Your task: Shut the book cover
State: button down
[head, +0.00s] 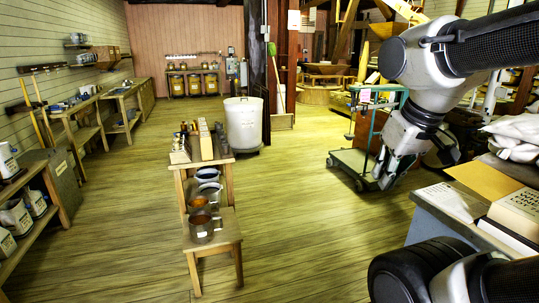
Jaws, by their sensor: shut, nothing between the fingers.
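My gripper (385,182) is shut and empty, pointing down in the head view, left of the grey-topped table (428,214) at the right and apart from the things on it. A thick pale book (518,212) with dark lettering lies at the table's right, partly cut off by the picture edge. A tan panel (484,178), which looks like its cover, stands tilted up behind it. A flat white piece with dark lettering (448,201) lies to the left of these. I cannot tell how it joins the book.
White sacks (516,134) are piled behind the table. A green wheeled cart (361,166) stands behind my gripper. A stepped wooden stand (227,226) with metal mugs and a white bin (243,124) stand mid-floor. The floor between stand and table is clear.

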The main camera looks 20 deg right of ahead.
aim_at(484, 180)
jog(key=i+z, duration=0.35)
jog(key=i, duration=0.2)
jog(key=i+j+z, duration=0.35)
jog(key=i, duration=0.2)
jog(key=i+z, duration=0.45)
jog(key=i+j+z, duration=0.2)
jog(key=z, duration=0.2)
jog(key=i+j+z, duration=0.7)
jog(key=z, duration=0.15)
